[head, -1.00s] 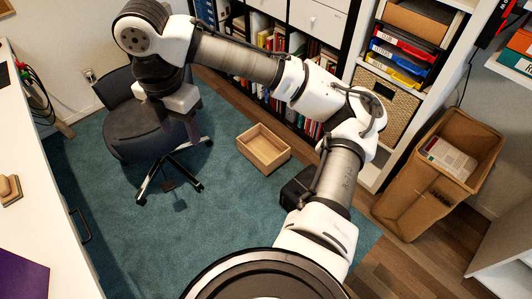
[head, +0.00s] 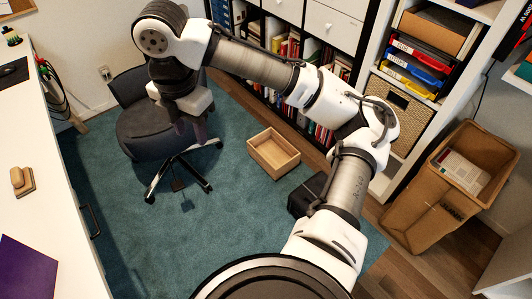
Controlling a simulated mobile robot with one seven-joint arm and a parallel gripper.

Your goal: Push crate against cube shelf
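A small open wooden crate (head: 258,161) sits on the teal carpet near the foot of the cube shelf. It looks empty and upright. The cube shelf (head: 341,67) has a black frame, with white drawers above and books below. A narrow strip of floor appears between the crate and the shelf. My gripper (head: 188,128) hangs down over the chair, to the left of the crate and apart from it. Its dark fingers blend with the chair behind them, so their opening is unclear. I see nothing held in it.
A dark office chair (head: 140,135) stands left of the crate, its star base on the carpet. A black box (head: 302,194) lies right of the crate, partly behind my arm. A tall cardboard bin (head: 420,205) is at right. A white desk (head: 40,225) borders the left; carpet in front of the crate is clear.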

